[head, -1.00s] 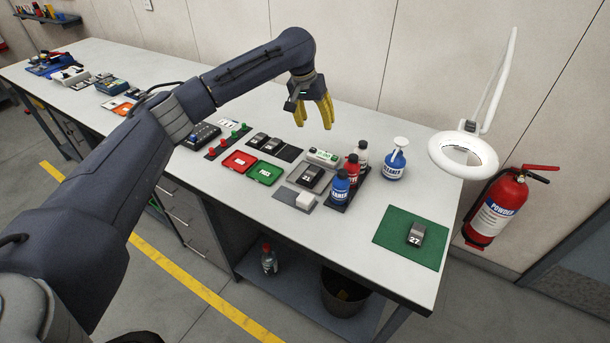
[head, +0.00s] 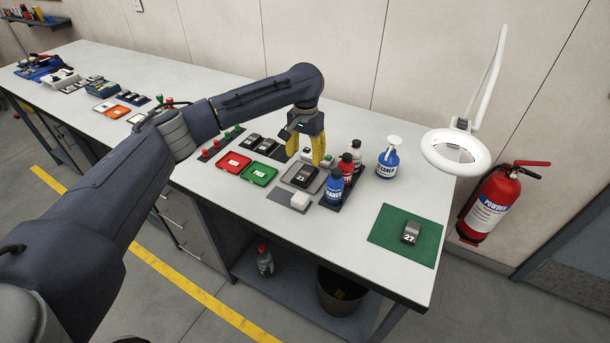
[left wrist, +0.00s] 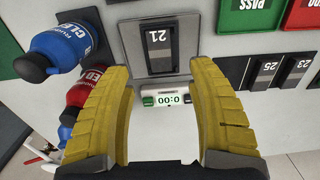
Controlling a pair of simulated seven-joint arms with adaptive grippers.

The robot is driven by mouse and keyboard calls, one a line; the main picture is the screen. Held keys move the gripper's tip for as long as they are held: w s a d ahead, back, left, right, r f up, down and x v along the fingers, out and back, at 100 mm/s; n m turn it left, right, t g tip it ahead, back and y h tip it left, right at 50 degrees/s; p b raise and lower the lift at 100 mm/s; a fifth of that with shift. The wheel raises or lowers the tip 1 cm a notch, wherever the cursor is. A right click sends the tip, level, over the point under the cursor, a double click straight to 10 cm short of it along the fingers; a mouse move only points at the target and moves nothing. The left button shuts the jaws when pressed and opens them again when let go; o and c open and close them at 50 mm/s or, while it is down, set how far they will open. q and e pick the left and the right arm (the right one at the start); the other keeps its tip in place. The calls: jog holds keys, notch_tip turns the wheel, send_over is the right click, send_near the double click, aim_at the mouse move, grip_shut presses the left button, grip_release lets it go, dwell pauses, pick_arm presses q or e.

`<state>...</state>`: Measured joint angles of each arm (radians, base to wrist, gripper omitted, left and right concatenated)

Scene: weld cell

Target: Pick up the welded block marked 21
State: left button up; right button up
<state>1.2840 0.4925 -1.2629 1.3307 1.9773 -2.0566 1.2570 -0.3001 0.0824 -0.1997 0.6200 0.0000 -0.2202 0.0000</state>
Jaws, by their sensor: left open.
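The welded block marked 21 (head: 300,177) is dark grey with a lighter label face and lies on a grey plate (head: 319,187) on the bench. In the left wrist view the block (left wrist: 159,45) shows upside down, beyond the fingertips. My left gripper (head: 306,158) has yellow fingers, points down and is at the far side of the block. In the left wrist view my left gripper (left wrist: 160,65) is open and empty, its fingers spread to either side below the block. My right gripper is in neither view.
Blue and red bottles (head: 334,187) stand close to the block's right. A white timer (left wrist: 162,99) sits just behind the block. A green PASS tray (head: 258,174) and red tray (head: 234,162) lie to the left. Block 27 (head: 410,232) lies on a green mat (head: 384,225).

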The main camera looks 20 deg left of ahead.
aim_at(305, 173)
pick_arm(q)
jog(key=shift+s+f, duration=0.1)
jog(key=shift+f, duration=3.7)
grip_shut()
